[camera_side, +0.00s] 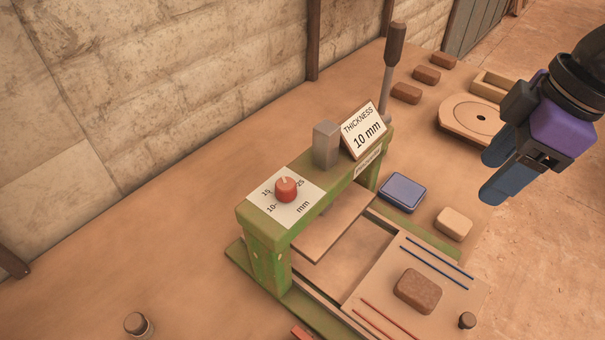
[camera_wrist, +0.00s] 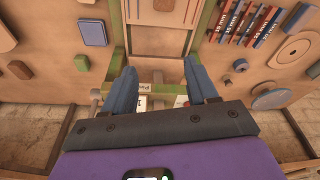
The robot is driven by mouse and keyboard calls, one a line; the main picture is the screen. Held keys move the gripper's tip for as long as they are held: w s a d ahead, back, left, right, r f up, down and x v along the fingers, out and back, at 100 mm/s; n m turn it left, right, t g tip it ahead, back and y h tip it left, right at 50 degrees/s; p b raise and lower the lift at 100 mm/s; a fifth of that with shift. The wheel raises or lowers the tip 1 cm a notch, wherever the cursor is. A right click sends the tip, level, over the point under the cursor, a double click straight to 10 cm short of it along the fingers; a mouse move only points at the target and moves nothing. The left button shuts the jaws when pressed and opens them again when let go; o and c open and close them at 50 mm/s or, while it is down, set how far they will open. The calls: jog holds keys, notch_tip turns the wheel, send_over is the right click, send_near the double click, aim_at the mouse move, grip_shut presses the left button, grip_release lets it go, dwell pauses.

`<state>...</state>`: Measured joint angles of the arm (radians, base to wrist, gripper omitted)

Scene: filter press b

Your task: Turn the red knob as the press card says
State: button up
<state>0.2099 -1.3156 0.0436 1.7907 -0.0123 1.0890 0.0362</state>
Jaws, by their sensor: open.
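The red knob (camera_side: 286,189) sits on a white dial plate (camera_side: 262,206) on top of the green press frame (camera_side: 258,232). The plate reads 10, 15, 25 and mm. The knob's pale pointer mark faces up in the side view, seemingly between 15 and 25. The press card (camera_side: 363,131) leans on the frame and reads "THICKNESS 10 mm". My gripper (camera_side: 489,176) is open and empty, high to the right of the press and well apart from the knob. In the wrist view, its open fingers (camera_wrist: 163,83) flank part of the press; I cannot make out the knob there.
A grey block (camera_side: 326,145) stands between knob and card. A dark-handled lever (camera_side: 392,65) rises behind the card. A blue tin (camera_side: 402,193), a pale block (camera_side: 453,224) and a brown brick (camera_side: 418,291) lie right of the press. The space above the knob is clear.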

jog(key=t+y, duration=0.1)
jog(key=y, duration=0.1)
send_near(286, 184)
jog(key=x, duration=0.8)
jog(key=shift+w+a+f, duration=0.1)
jog(key=shift+a+f, duration=0.05)
jog(key=shift+f, duration=0.2)
jog(key=c, duration=1)
